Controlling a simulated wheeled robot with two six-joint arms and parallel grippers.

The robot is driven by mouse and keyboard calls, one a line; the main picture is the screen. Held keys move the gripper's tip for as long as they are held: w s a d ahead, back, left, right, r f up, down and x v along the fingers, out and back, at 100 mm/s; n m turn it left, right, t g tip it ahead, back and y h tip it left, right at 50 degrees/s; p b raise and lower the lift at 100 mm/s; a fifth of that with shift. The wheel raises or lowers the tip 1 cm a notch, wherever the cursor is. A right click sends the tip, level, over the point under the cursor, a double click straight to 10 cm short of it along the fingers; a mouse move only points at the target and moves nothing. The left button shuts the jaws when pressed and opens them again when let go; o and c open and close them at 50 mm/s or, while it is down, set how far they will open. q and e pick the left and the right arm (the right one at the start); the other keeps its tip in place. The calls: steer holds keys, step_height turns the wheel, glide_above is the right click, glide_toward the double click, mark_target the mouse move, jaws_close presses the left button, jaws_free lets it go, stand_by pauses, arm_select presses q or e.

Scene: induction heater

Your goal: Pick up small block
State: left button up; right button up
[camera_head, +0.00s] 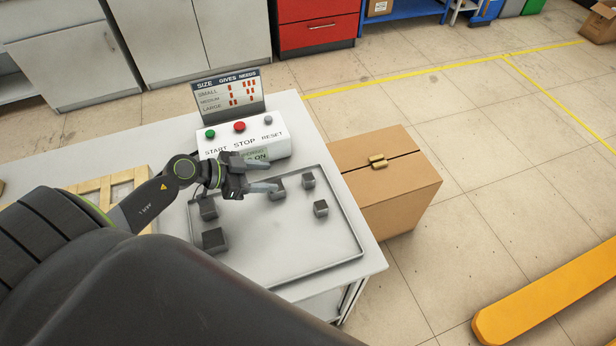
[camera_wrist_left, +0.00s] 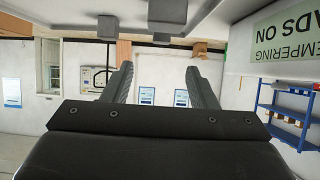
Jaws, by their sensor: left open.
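Several dark grey blocks stand on a shallow grey tray (camera_head: 290,276) on the white table. Two small blocks are toward the tray's right: one at the back (camera_head: 308,179) and one nearer the right edge (camera_head: 320,208). A larger block (camera_head: 277,190) is near my left gripper's fingertips. Another block (camera_head: 208,208) and the largest block (camera_head: 214,240) are at the left. My left gripper (camera_head: 271,174) is open and empty above the tray's back part, and it partly covers the view there. In the left wrist view its fingers (camera_wrist_left: 160,72) are apart, with blocks upside down at the top (camera_wrist_left: 167,13).
A control box (camera_head: 243,138) with START, STOP and RESET buttons and a size sign (camera_head: 228,92) stand behind the tray. A wooden crate (camera_head: 105,187) is at the left. A cardboard box (camera_head: 395,190) stands right of the table. The tray's front middle is bare.

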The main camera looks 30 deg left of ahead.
mark_target(306, 178)
arm_select(q)
steer(key=x, duration=1.3)
steer(key=shift+w+d+f, duration=0.1)
steer(key=shift+w, duration=0.25)
steer(key=shift+c, duration=0.3)
jaws_close()
